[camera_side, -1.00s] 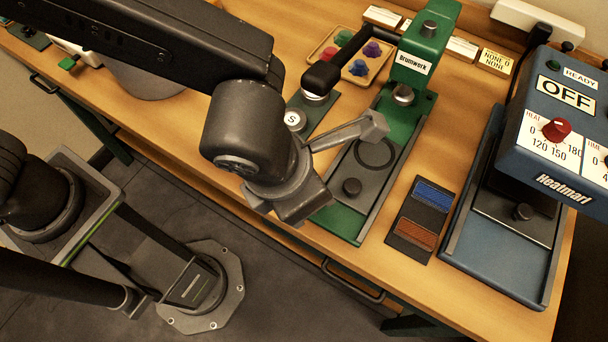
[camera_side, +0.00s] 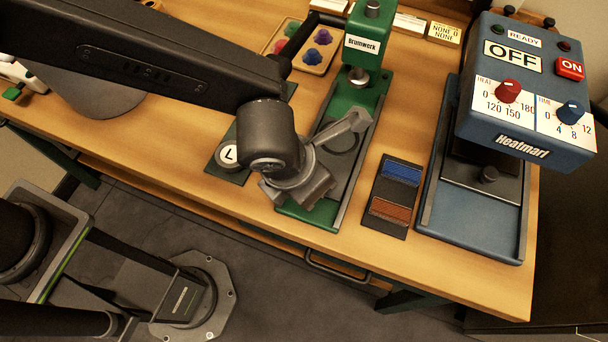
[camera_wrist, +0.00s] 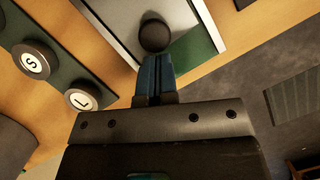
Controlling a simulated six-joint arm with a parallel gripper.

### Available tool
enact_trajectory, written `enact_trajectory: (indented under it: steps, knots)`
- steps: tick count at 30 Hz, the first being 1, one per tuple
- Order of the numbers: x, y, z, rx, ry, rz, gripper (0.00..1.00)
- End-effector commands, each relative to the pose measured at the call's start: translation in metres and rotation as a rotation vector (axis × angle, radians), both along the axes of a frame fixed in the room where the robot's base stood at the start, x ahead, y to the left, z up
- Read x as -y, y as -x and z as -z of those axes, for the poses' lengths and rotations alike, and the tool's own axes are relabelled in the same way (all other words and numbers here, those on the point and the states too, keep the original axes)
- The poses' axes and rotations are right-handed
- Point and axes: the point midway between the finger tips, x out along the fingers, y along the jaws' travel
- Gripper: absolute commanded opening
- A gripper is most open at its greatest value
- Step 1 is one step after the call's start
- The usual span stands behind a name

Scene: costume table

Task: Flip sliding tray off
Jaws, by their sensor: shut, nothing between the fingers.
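The sliding tray (camera_side: 350,153) is a grey plate on the green press marked Brumwerk (camera_side: 342,101). A dark ring lies on it, under the press head. Its black knob (camera_wrist: 155,35) shows in the wrist view and is hidden behind my gripper in the side view. My gripper (camera_wrist: 155,62) is shut and empty. Its blue fingertips reach right up to the knob; I cannot tell whether they touch it. In the side view my gripper (camera_side: 300,190) is over the front end of the press, its fingertips hidden.
Left of the press is a green plate with round S (camera_wrist: 34,63) and L (camera_wrist: 81,100) buttons.

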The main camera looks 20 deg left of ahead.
Motion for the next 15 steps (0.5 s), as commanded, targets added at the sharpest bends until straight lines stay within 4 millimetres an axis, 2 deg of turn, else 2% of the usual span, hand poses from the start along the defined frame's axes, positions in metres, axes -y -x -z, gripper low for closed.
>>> enact_trajectory:
  steps: [4,10,15]
  knots:
    - [0.0,-0.017,0.0,0.0,-0.002,-0.005,0.0]
    - [-0.001,-0.066,0.001,-0.003,-0.004,-0.007,0.0]
    - [0.0,-0.092,0.002,-0.003,-0.004,-0.003,0.0]
